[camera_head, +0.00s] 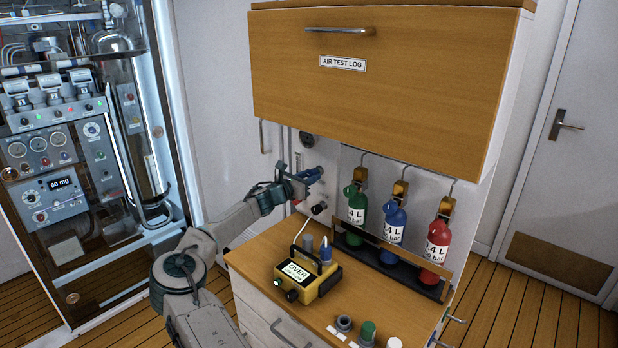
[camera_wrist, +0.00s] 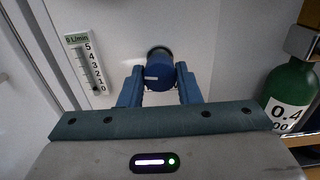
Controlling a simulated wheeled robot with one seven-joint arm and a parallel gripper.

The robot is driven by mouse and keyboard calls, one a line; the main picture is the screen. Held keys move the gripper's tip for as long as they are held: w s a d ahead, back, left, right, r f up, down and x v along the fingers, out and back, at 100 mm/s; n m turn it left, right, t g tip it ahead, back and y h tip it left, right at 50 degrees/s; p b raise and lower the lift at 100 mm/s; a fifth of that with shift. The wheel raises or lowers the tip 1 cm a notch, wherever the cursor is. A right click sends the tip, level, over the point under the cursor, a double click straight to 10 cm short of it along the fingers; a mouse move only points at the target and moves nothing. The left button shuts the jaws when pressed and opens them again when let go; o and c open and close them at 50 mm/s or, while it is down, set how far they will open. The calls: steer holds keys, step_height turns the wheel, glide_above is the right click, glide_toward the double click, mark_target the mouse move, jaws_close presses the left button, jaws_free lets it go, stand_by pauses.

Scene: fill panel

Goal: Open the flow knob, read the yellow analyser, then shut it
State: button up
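The flow knob (camera_wrist: 159,72) is a blue cylinder with a small white mark, on the white wall panel in the wrist view. My gripper (camera_wrist: 161,80) has its two blue fingers on either side of the knob, closed against it. In the head view my gripper (camera_head: 309,176) is at the panel and hides the knob. The yellow analyser (camera_head: 309,291) stands on the wooden counter, its lit screen showing "OVER".
Green (camera_head: 356,206), blue (camera_head: 393,222) and red (camera_head: 437,240) bottles stand in a rack right of my gripper. A wooden cabinet (camera_head: 380,75) overhangs the counter (camera_head: 262,247). Small capped items (camera_head: 367,332) sit at its front. A glass-fronted equipment cabinet is at the left.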

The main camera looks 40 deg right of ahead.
steer(key=shift+r+n+p, duration=0.1)
steer(key=shift+n+p, duration=0.2)
steer(key=shift+p, duration=0.05)
steer(key=shift+c, duration=0.2)
steer(key=shift+r+n+p, duration=0.1)
steer(key=shift+n+p, duration=0.7)
steer(key=shift+n, duration=0.2)
steer(key=shift+n+p, duration=1.55)
steer(key=shift+n, duration=0.25)
steer(key=o, duration=1)
steer(key=shift+c, duration=0.2)
steer(key=s+a+b, duration=0.1)
steer(key=a+b, duration=0.1)
steer(key=a, duration=1.1)
steer(key=shift+a, duration=0.4)
steer(key=shift+s, duration=0.1)
